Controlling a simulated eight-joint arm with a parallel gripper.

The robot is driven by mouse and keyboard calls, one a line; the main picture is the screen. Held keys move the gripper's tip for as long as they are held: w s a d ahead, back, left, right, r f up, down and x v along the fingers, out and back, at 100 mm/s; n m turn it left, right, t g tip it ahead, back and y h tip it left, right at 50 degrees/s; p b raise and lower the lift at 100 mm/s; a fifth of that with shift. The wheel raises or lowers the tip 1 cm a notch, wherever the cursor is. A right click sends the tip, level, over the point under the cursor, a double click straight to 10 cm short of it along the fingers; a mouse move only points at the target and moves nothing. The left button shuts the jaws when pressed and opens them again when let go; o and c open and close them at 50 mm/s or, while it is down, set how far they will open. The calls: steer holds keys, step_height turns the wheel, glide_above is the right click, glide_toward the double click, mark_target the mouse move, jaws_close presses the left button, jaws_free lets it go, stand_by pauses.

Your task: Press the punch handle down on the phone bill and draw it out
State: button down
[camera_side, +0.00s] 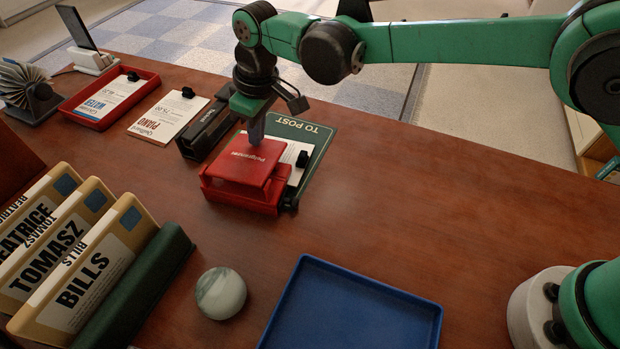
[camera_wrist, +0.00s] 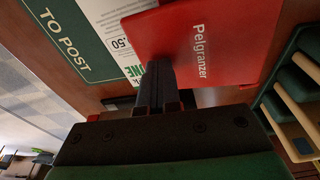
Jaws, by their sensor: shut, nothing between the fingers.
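The red punch (camera_side: 240,200) stands on the desk, with its red handle (camera_side: 246,160) above the base; the lettered handle also fills the upper middle of the wrist view (camera_wrist: 215,45). The phone bill (camera_side: 293,152) is a white sheet with green print, its near part hidden by the punch. It also shows in the wrist view (camera_wrist: 108,22). My gripper (camera_side: 255,140) is shut and empty, pointing down at the handle's far edge. In the wrist view its fingertips (camera_wrist: 160,68) overlap the handle's edge; I cannot tell whether they touch it.
The green TO POST board (camera_side: 318,138) lies under the bill. A black stapler-like tool (camera_side: 205,130) lies left of the punch. A blue tray (camera_side: 350,310), a round pale stone (camera_side: 221,293) and box files (camera_side: 95,265) stand nearer. The desk to the right is clear.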

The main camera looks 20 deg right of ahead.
steer(key=shift+r, duration=0.1)
step_height(320, 180, up, 8)
stand_by(0.8)
